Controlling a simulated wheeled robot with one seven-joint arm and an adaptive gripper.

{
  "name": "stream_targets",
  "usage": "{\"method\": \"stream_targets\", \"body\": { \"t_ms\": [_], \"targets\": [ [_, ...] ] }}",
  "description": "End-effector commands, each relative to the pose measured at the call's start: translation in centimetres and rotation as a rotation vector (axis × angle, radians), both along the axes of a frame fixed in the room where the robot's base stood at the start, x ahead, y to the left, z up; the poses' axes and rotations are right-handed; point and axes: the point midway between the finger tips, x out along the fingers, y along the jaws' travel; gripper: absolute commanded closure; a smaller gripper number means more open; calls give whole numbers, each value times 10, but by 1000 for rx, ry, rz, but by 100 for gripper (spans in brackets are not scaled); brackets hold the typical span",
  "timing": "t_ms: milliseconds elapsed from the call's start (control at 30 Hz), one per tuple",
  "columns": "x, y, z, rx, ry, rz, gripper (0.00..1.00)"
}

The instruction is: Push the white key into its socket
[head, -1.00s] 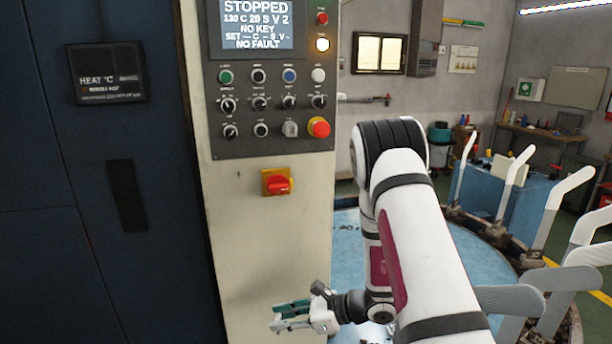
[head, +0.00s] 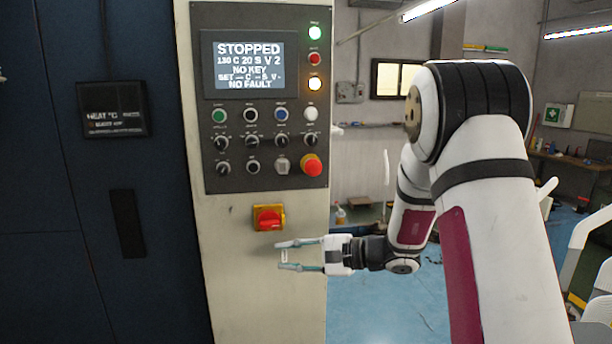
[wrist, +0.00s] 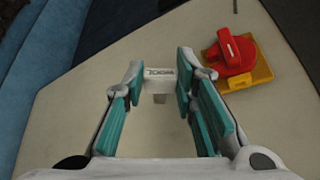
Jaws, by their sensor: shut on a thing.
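My gripper (head: 283,256) is in front of the pale lower face of the machine cabinet, below the red rotary switch. Its fingers are shut on the white key (wrist: 160,74), a small pale block with dark marking, held between the fingertips. The key also shows as a small white piece in the head view (head: 284,256). A grey fitting (head: 282,165) in the panel's bottom row, left of the red button, may be the socket; I cannot tell for sure. It is above the gripper. The panel's screen (head: 247,66) reads "STOPPED" and "NO KEY".
The red rotary switch on its yellow plate (head: 268,217) sticks out just above the gripper; it is at the right in the wrist view (wrist: 235,60). A red mushroom button (head: 312,165) protrudes from the control panel (head: 235,185). Blue floor lies open right of the cabinet.

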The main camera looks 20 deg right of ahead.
Motion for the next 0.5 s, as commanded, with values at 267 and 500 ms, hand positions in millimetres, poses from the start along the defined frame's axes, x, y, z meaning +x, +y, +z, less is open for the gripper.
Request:
{"method": "stream_targets", "body": {
  "t_ms": [267,500],
  "targets": [
    [-48,3,130,-109,-388,89,89],
    [-71,7,182,-137,-518,117,89]
  ]
}}
